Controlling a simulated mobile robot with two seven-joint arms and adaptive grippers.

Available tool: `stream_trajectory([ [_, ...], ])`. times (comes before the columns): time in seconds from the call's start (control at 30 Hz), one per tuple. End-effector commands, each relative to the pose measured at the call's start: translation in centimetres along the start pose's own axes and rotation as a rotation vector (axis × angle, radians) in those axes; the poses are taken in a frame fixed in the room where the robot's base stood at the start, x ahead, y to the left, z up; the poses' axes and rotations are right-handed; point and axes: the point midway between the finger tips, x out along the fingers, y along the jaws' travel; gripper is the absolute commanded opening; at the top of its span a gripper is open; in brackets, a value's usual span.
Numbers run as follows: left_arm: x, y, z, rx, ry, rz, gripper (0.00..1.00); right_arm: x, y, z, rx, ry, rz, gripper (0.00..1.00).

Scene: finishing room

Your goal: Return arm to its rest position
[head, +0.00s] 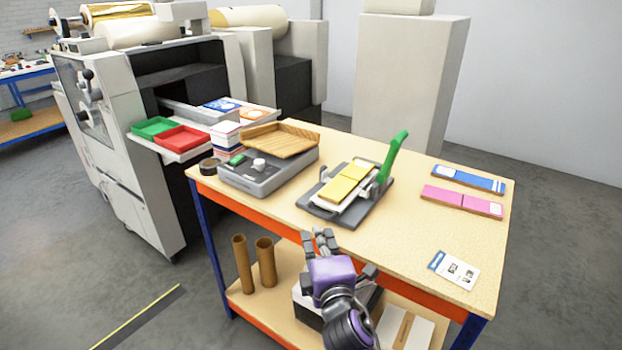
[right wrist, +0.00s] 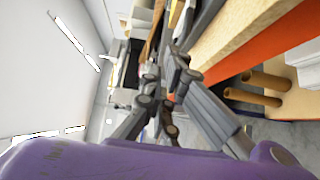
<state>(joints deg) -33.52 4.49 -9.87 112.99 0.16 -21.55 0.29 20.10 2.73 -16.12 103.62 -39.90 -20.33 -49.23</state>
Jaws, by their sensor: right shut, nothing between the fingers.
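My right gripper (head: 320,238) is in the head view at the front edge of the wooden-topped workbench (head: 420,255), with its purple wrist below it. Its fingers are shut with nothing between them. In the right wrist view the dark finger links (right wrist: 165,85) come together beside the orange bench edge. My left gripper is in neither view.
On the bench are a green-handled press (head: 391,157) with a yellow block (head: 346,183), a grey device (head: 262,176) with a wooden tray (head: 279,139), blue and pink strips and a card (head: 455,270). Brown tubes (head: 242,263) stand on the lower shelf. A large machine stands left.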

Motion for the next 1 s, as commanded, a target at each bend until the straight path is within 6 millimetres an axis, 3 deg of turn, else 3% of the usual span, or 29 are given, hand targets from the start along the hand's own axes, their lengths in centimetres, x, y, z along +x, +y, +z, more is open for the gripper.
stream_trajectory([
  [0.13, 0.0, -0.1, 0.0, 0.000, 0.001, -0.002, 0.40, 0.0, -0.1, 0.0, 0.077, 0.002, -0.004, 0.00],
  [0.27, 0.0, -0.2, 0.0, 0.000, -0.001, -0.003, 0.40, -0.2, -0.1, -0.2, 0.329, 0.015, -0.022, 0.00],
  [0.47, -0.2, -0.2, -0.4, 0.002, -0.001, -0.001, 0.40, -5.7, -7.2, 2.5, 0.821, -0.065, -0.172, 0.00],
  [0.57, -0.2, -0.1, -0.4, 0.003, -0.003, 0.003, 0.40, -9.6, -11.1, 3.9, 1.013, -0.136, -0.244, 0.00],
  [0.67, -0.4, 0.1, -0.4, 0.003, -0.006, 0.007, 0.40, -14.8, -15.3, 5.4, 1.201, -0.236, -0.317, 0.00],
  [0.8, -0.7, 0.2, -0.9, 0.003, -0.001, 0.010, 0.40, -23.6, -20.8, 7.3, 1.423, -0.409, -0.405, 0.00],
  [1.0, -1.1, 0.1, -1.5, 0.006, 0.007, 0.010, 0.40, -35.7, -25.8, 9.1, 1.539, -0.625, -0.496, 0.00],
])
